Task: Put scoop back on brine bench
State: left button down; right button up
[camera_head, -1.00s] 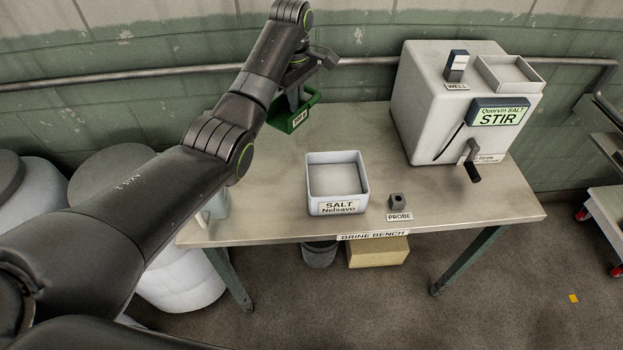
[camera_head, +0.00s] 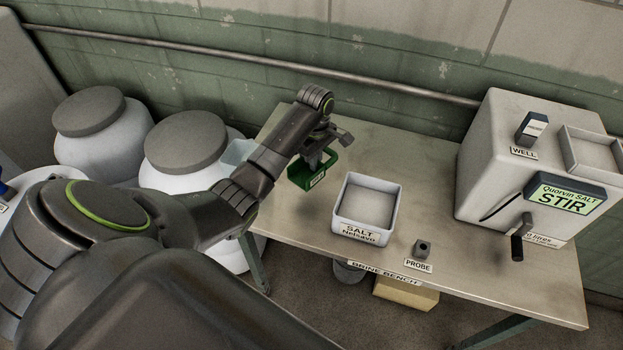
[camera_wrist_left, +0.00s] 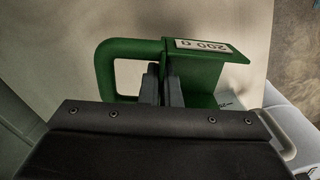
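The scoop (camera_head: 316,172) is green with a looped handle and a white label. It is over the left part of the brine bench (camera_head: 408,164), left of the white salt bin (camera_head: 398,213). My left gripper (camera_head: 322,155) is shut on the scoop's handle side. In the left wrist view the two dark fingers (camera_wrist_left: 162,86) sit close together with a green strip of the scoop (camera_wrist_left: 208,68) between them. The label there reads 200 g. I cannot tell whether the scoop's underside touches the bench top. My right gripper is not in view.
A probe block (camera_head: 422,248) stands at the bench's front edge. The white STIR machine (camera_head: 490,160) with a crank stands at the right. Lidded white drums (camera_head: 180,185) stand left of the bench. The bench top behind the salt bin is clear.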

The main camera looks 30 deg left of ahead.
aim_at(316, 187)
pick_arm(q)
notch_tip(316, 187, down, 4)
jog(key=shift+w+d+r, duration=0.1)
jog(key=shift+f, duration=1.95)
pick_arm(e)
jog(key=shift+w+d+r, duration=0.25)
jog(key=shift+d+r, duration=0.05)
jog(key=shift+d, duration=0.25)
pick_arm(q)
jog(key=c, duration=1.6)
grip_release()
jog(key=shift+f, duration=0.1)
jog(key=shift+c, duration=0.2)
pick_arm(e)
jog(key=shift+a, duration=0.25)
